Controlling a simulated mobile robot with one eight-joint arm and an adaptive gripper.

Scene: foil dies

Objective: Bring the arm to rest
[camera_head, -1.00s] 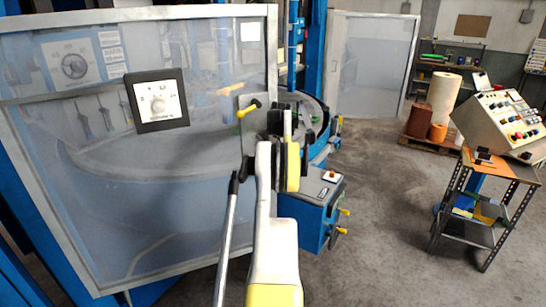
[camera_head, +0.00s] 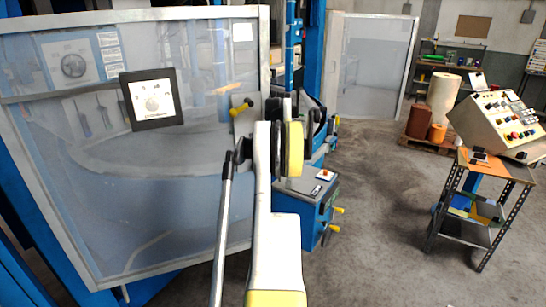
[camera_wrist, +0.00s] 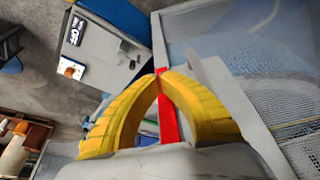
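My gripper (camera_wrist: 161,72) shows in the wrist view as two yellow ribbed fingers whose tips meet. No object shows held between them. A red strip (camera_wrist: 165,110) runs behind the fingers along the edge of a mesh panel; I cannot tell whether the tips touch it.
A blue cabinet (camera_head: 302,208) is just beyond my arm. A control console (camera_head: 495,122) and metal cart (camera_head: 465,228) stand at right. The floor between is clear.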

